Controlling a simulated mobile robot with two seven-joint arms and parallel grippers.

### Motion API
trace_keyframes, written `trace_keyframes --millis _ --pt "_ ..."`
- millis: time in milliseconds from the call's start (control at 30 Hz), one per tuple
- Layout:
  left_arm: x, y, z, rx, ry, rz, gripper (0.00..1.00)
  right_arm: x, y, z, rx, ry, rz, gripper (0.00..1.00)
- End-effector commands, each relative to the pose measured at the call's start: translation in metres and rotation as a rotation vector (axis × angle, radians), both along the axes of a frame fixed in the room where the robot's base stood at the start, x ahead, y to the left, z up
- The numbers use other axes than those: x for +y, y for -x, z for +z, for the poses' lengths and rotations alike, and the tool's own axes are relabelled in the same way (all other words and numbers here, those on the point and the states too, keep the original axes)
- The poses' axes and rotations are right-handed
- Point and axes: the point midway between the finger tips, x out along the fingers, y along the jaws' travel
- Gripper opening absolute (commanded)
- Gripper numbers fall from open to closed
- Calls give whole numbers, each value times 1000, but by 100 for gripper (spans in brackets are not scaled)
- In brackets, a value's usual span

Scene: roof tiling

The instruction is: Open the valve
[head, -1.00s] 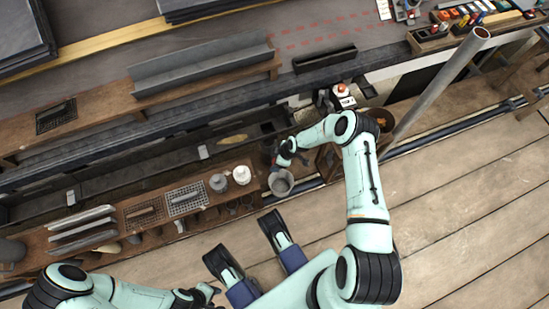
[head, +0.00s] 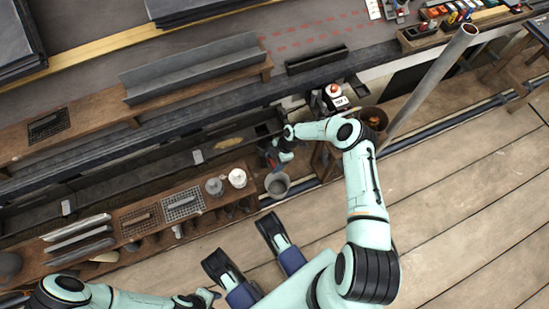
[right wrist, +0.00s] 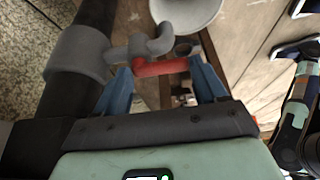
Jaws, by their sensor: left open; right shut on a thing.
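The valve is a grey tap (right wrist: 125,52) on a thick dark pipe in the right wrist view, with a hooked spout and a red lever handle (right wrist: 160,67). My right gripper (right wrist: 163,82) is shut on the red handle, its blue fingers at either end of it. In the head view my right gripper (head: 272,157) is at the gutter-side pipe, just above a grey bucket (head: 277,185); the tap there is mostly hidden by the gripper. The bucket's rim also shows in the right wrist view (right wrist: 186,10). My left gripper (head: 210,297) is open and empty at the bottom edge.
A wooden shelf (head: 150,200) with grates, cups and ridge pieces runs left of the bucket. A grey pole (head: 435,82) leans at the right. A bench with a grey gutter piece (head: 190,68) lies behind. The plank floor (head: 450,210) at the right is clear.

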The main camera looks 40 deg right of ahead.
Motion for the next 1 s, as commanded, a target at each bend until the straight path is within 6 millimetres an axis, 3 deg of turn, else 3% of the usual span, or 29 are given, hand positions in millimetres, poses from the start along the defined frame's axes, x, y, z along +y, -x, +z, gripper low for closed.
trace_keyframes --millis 367,400,467,833,1000 --pt "0 0 0 0 0 0 43 2 1 0 4 -4 13 41" --pt "0 0 0 0 0 0 43 2 2 0 4 -3 13 75" --pt "0 0 0 0 0 0 43 2 1 0 4 -3 13 94" --pt "0 0 0 0 0 0 43 1 1 0 2 0 -7 96" --pt "0 0 0 0 0 0 43 5 2 0 2 -1 -123 96"
